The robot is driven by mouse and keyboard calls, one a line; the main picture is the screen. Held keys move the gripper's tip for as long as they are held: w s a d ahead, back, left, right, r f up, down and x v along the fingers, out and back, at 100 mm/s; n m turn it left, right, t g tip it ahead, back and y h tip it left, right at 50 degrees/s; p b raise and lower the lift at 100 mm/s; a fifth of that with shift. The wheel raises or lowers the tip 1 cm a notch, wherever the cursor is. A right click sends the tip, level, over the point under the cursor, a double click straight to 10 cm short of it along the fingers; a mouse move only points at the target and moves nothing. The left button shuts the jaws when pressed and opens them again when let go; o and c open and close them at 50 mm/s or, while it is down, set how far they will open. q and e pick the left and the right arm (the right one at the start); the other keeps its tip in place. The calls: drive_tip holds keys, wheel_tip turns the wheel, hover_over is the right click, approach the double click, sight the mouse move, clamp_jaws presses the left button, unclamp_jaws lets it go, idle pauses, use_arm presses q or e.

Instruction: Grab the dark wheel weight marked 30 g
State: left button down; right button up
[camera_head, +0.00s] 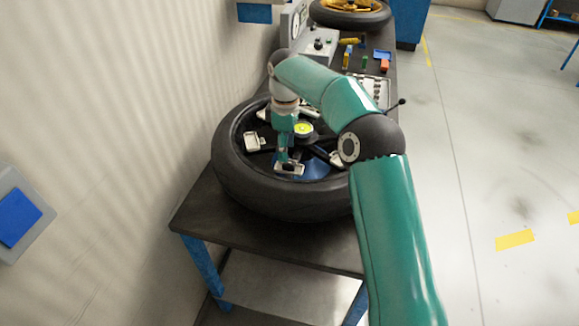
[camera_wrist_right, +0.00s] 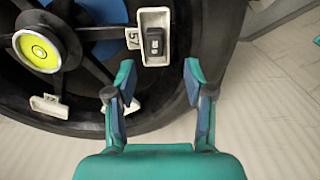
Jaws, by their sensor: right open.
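In the right wrist view a small dark block (camera_wrist_right: 154,41) with a pale marking, apparently a wheel weight, lies in a white holder (camera_wrist_right: 145,15). The marking is too small to read surely; the holder's rim bears digits that look like 57, seen turned. My right gripper (camera_wrist_right: 160,78) is open and empty, its fingertips just short of the holder, one to each side. In the head view my right gripper (camera_head: 287,156) is down over the wheel, at the near white holder (camera_head: 297,173). The block there is mostly hidden by the gripper. My left gripper is not in view.
The holders sit inside a black-tyred wheel (camera_head: 262,198) lying flat on a dark bench (camera_head: 202,212). Other white holders (camera_head: 252,142) sit around its yellow-green hub (camera_head: 304,129). A gauge unit (camera_head: 298,28), small parts and another wheel (camera_head: 350,15) are farther back. The wall is close on the left.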

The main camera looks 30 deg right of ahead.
sight(289, 162)
drive_tip(key=f, duration=0.2)
drive_tip(key=d+f+p, duration=0.1)
drive_tip(key=f, duration=0.1)
drive_tip(key=shift+a+f, duration=0.1)
drive_tip(key=shift+f, duration=0.55)
clamp_jaws()
